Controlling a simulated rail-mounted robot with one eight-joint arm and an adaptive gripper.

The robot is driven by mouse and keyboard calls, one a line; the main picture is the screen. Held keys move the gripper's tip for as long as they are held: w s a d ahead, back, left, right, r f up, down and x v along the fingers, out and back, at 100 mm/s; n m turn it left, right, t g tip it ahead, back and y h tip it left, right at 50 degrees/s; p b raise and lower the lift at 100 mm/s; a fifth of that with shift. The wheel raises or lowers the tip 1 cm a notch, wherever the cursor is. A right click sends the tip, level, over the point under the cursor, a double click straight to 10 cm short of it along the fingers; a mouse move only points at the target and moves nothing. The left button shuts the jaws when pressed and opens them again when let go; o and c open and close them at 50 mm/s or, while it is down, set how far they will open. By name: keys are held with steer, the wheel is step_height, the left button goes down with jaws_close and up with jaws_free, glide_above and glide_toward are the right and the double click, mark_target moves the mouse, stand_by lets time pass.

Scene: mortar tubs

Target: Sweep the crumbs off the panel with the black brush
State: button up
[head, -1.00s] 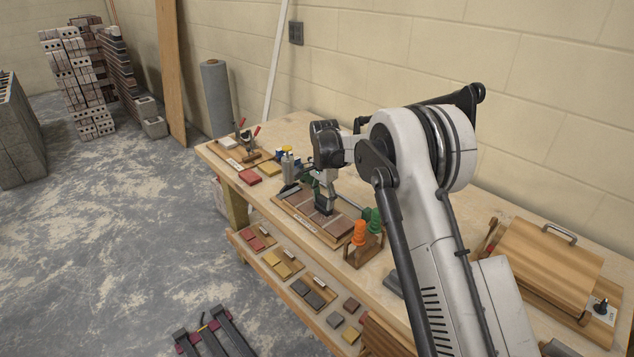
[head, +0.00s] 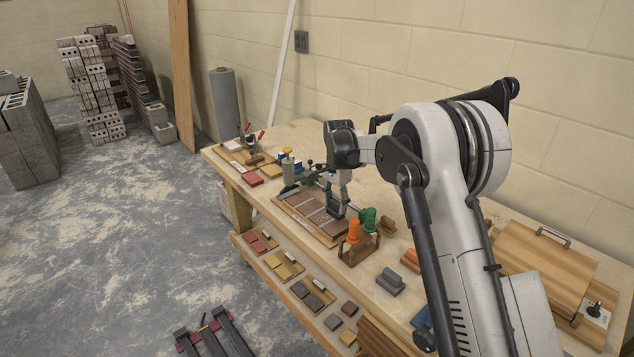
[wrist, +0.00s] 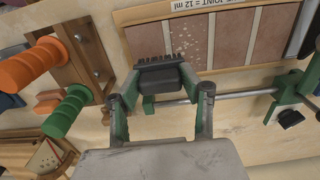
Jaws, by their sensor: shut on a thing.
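The panel (head: 290,208) lies on the bench, a wooden-framed board with brown brick faces and pale joints between them. In the wrist view its lower frame edge (wrist: 235,70) and brick faces show. Small pale crumbs (wrist: 185,42) lie scattered on one brown face. My gripper (wrist: 161,84) is shut on the black brush (wrist: 158,76), with its dark bristles toward the panel. In the wrist view the brush is at the panel's lower edge, left of centre; I cannot tell whether the bristles touch. In the head view my gripper (head: 338,203) is over the panel's right end.
A wooden stand with orange (wrist: 30,65) and green (wrist: 68,112) handles stands close beside the panel. A metal bar with green clamp parts (wrist: 291,98) runs along its edge. Grey (head: 390,282) and orange blocks sit to the right on the bench.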

mark_target(336, 200)
steer(key=shift+r+p, duration=0.7)
steer(key=shift+r, duration=1.85)
